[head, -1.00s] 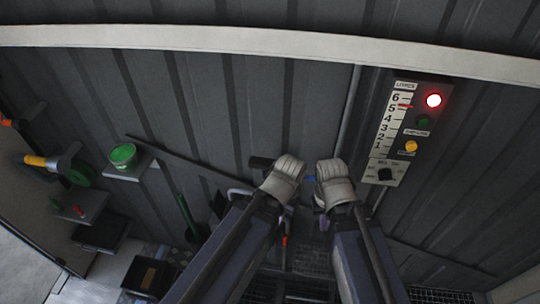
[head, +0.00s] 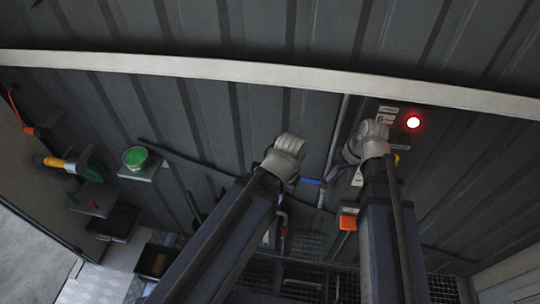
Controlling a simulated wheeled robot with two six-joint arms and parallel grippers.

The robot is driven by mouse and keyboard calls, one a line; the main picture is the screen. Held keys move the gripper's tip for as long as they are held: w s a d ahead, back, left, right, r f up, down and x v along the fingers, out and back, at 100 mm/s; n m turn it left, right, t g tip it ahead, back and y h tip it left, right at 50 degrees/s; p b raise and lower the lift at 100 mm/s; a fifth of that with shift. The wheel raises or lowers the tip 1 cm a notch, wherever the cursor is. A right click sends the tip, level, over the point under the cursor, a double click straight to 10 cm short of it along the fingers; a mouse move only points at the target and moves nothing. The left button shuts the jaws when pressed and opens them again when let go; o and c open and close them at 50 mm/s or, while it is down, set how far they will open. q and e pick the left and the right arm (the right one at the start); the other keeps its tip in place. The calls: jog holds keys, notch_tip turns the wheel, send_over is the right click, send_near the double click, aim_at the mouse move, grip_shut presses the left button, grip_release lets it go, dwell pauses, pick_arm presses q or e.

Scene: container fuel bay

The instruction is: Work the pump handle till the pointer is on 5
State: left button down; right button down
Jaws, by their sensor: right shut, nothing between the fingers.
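The gauge panel (head: 388,109) is on the back wall at the right, mostly hidden behind my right wrist. Its top label and the 6 show; the pointer and the 5 are hidden. A red lamp (head: 413,122) glows beside the scale. My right gripper (head: 350,155) is in front of the panel, shut and empty. My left gripper (head: 284,158) is near the middle, left of the panel; its fingers are hidden by its wrist. A blue bar (head: 310,181) shows between the arms; I cannot tell whether it is the pump handle.
A pale rail (head: 220,73) crosses the corrugated wall above the arms. A green tin (head: 136,158) stands on a small shelf at the left, near a yellow-and-green tool (head: 57,163). Grating covers the floor below.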

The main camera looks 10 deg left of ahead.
jog(key=w+a+r+n+y, duration=0.2)
jog(key=w+a+n+y, duration=0.1)
jog(key=a+n, duration=0.3)
jog(key=w+a+r+n+y, duration=0.2)
jog(key=w+a+r+n, duration=0.1)
jog(key=a+n, duration=0.2)
jog(key=a, duration=0.2)
jog(key=shift+w+a+r+n+g+y, duration=0.25)
jog(key=shift+w+a+n+g+y, duration=0.05)
jog(key=shift+a+n+g+y, duration=0.1)
jog(key=b+x, duration=0.6)
jog(key=x, duration=0.1)
jog(key=f+b+x, duration=0.1)
jog(key=b+x, duration=0.1)
jog(key=x, duration=0.2)
jog(key=shift+d+b, duration=0.35)
jog(key=shift+b, duration=0.05)
jog(key=shift+f+b, duration=1.15)
